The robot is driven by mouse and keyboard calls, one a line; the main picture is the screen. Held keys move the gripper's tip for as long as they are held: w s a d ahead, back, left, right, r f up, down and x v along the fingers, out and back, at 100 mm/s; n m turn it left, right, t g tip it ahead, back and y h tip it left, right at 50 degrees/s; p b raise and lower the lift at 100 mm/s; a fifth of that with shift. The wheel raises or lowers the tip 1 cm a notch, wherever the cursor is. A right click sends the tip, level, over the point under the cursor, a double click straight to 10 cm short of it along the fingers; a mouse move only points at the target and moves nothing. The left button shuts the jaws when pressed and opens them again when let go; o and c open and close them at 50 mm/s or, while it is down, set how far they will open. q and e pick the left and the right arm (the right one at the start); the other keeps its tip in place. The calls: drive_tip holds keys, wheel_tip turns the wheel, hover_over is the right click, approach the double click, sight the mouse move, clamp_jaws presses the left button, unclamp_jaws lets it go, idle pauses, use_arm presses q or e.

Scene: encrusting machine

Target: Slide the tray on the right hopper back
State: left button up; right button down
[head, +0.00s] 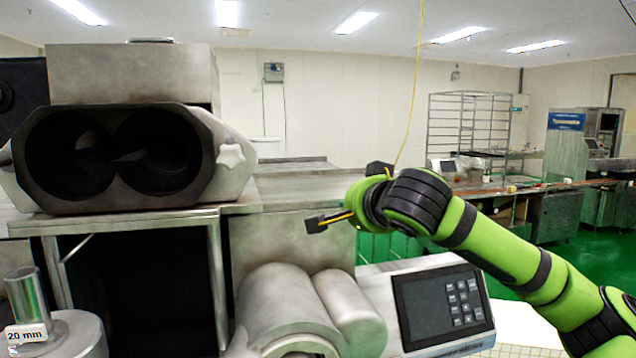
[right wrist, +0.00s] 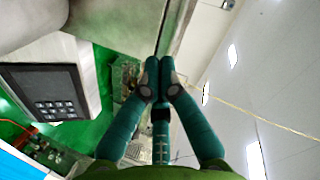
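My right arm comes in from the right in the head view, its wrist in front of a flat steel surface (head: 295,187) beside the double-barrel metal housing (head: 210,120). In the right wrist view my right gripper (right wrist: 158,64) has its two teal fingers brought together at the tips, with nothing visible between them. The fingertips appear close to a long metal edge (right wrist: 174,40); I cannot tell whether they touch it. The fingers are not clear in the head view. I cannot clearly pick out the right hopper or its tray. My left gripper is not in view.
A control panel (head: 443,305) stands below my right arm, and rounded metal cylinders (head: 285,310) are left of it. A dark open bay (head: 140,290) lies under the housing. A wire rack (head: 470,125) and other machines are farther back over green floor.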

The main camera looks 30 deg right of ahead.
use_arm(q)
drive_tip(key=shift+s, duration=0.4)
